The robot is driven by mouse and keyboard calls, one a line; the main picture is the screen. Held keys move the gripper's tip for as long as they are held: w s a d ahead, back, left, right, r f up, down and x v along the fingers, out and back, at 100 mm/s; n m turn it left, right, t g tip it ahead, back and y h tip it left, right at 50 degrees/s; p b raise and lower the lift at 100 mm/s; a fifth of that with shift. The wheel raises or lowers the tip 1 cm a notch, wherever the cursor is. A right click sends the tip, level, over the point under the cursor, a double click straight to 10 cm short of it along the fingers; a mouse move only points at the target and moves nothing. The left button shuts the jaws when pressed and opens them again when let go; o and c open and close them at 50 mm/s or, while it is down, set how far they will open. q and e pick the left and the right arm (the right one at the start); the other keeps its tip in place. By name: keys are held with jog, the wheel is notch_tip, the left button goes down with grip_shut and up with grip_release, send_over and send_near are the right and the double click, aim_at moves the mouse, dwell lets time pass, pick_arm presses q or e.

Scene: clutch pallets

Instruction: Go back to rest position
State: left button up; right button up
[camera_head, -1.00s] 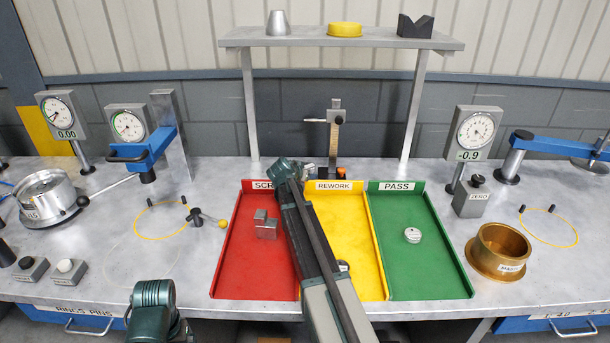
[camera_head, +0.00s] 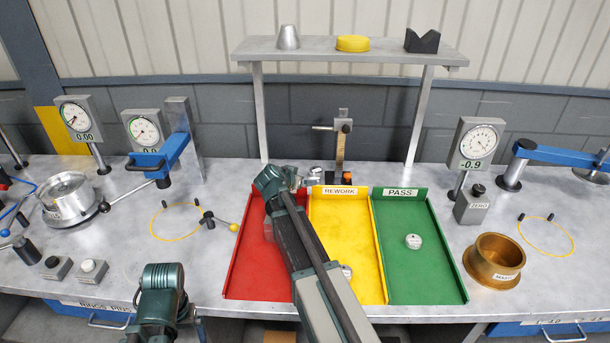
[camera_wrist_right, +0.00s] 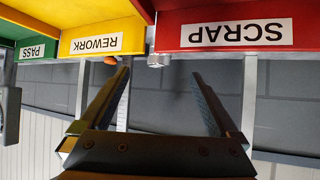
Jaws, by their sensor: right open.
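My right arm reaches up from the bottom middle in the head view. Its teal wrist is over the back of the red scrap tray (camera_head: 245,265) and hides the SCRAP label. The small right gripper (camera_head: 308,179) points to the right near the back edges of the trays. In the right wrist view, the right gripper (camera_wrist_right: 161,72) has its two fingers wide apart with nothing between them. My left arm shows only as teal links at the lower left of the head view; its gripper is not in view.
The yellow rework tray (camera_head: 376,290) and green pass tray (camera_head: 428,280), holding a round metal part (camera_head: 413,241), stand right of the red tray. A brass ring (camera_head: 495,262) is further right. Dial gauges (camera_head: 145,132) stand left. A shelf (camera_head: 380,53) stands behind.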

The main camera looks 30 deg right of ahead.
jog(key=shift+s+a+r, duration=0.1)
jog(key=shift+a+r, duration=0.05)
jog(key=shift+a, duration=0.05)
jog(key=shift+d, duration=0.1)
jog(key=b+x, duration=0.5)
jog(key=x, duration=0.3)
jog(key=shift+d+f, duration=0.15)
jog(key=shift+f, duration=0.2)
jog(key=shift+w+d+f+b, duration=0.15)
jog(key=shift+w+d+b, duration=0.1)
jog(key=shift+d+b, duration=0.2)
jog(key=shift+w+d+f, duration=0.3)
jog(key=shift+d+f, duration=0.1)
jog(key=shift+s+a, duration=0.1)
